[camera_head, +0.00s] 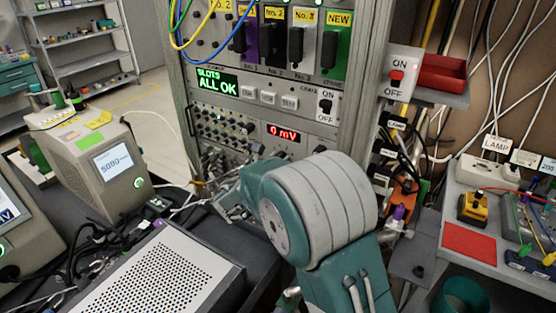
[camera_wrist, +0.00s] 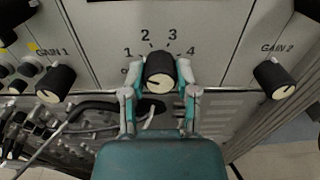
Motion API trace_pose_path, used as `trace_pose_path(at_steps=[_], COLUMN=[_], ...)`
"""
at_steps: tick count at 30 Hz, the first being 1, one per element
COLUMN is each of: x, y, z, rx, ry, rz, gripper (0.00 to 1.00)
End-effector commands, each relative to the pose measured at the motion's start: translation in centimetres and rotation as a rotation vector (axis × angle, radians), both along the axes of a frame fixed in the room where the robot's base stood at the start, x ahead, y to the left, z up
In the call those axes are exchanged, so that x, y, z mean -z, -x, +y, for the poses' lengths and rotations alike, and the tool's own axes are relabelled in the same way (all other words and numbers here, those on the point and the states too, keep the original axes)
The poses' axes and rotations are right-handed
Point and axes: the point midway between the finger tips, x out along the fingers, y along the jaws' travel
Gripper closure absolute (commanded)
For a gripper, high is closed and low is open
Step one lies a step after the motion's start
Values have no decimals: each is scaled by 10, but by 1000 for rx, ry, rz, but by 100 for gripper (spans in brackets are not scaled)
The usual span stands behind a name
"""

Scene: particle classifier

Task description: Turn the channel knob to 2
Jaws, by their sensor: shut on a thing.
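The channel knob (camera_wrist: 160,66) is black with a pale cap, on a light grey panel in the middle of the wrist view. Printed marks 1, 2, 3 and 4 run around its upper side, with 1 at left and 4 at right. The mark its pointer faces cannot be read surely. My gripper (camera_wrist: 157,80) is shut on the knob, one finger at each side. In the head view my teal and grey arm reaches the lower part of the rack (camera_head: 250,90), and the knob is hidden there.
A GAIN 1 knob (camera_wrist: 55,84) sits left of the channel knob and a GAIN 2 knob (camera_wrist: 274,78) right. Cables (camera_wrist: 95,106) hang at the lower left. In the head view, a perforated metal box (camera_head: 165,275) and a grey instrument (camera_head: 100,165) stand left of my arm.

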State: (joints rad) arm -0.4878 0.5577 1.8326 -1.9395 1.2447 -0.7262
Motion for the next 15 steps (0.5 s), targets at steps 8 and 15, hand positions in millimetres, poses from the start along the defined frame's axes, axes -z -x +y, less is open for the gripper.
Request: trace_pose_path(at_steps=[8,15], x=[-1,-1], y=[-1,-1], z=[2,2], rx=[-7,-7], ry=[-139,-311], rz=[-94,-208], gripper=[100,100])
